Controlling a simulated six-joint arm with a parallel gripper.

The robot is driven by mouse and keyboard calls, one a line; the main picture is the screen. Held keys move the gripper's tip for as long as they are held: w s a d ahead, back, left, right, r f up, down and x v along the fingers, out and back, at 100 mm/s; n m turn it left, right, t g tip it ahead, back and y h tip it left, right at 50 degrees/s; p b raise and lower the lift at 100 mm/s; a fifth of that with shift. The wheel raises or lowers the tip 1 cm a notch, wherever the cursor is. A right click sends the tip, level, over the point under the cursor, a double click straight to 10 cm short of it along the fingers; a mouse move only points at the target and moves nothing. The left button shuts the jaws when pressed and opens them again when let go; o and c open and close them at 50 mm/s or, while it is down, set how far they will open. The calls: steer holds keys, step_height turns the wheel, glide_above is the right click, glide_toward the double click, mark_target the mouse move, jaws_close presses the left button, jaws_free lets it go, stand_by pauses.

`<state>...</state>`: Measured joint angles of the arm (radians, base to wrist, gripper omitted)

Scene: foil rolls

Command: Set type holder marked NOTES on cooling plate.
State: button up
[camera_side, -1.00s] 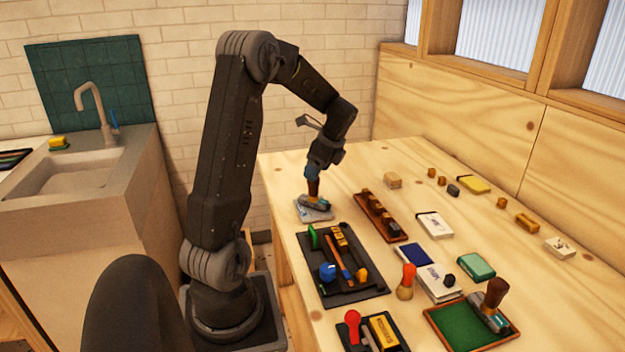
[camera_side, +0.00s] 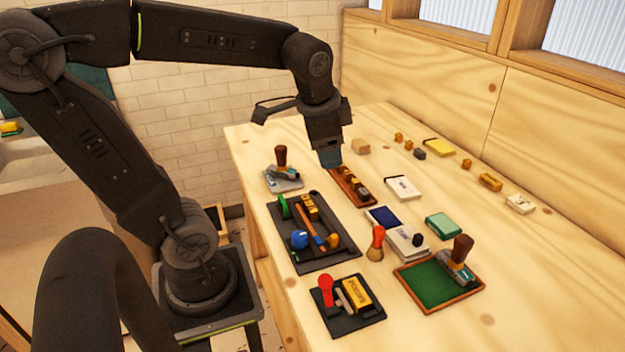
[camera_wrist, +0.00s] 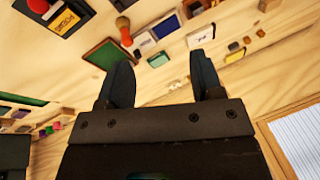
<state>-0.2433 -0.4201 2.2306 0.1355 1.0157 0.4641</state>
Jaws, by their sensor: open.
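A type holder (camera_side: 281,156) with a brown wooden handle stands upright on the pale grey cooling plate (camera_side: 294,184) at the table's far left edge. A second wooden-handled type holder (camera_side: 458,262) rests on the green mat (camera_side: 428,284) in a wooden frame at the front right. No NOTES marking is legible on either holder. My gripper (camera_side: 329,160) is above the brown tray of brass pieces, to the right of the cooling plate and apart from it. In the wrist view my gripper (camera_wrist: 160,62) shows its two fingers spread, with nothing between them.
The brown tray (camera_side: 371,202) lies below my gripper. A black tool tray (camera_side: 318,262) sits in front of the plate, and a smaller black tray (camera_side: 368,318) nearer. A brush (camera_side: 375,244), pads and boxes fill the middle. The right front table is clear.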

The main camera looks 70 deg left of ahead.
steer(key=s+d+f+n+t+h, duration=0.1)
steer(key=s+d+n+t+h, duration=0.1)
steer(key=s+d, duration=0.4)
steer(key=shift+d+f+n, duration=0.25)
steer(key=shift+d+n, duration=0.35)
steer(key=shift+d, duration=0.65)
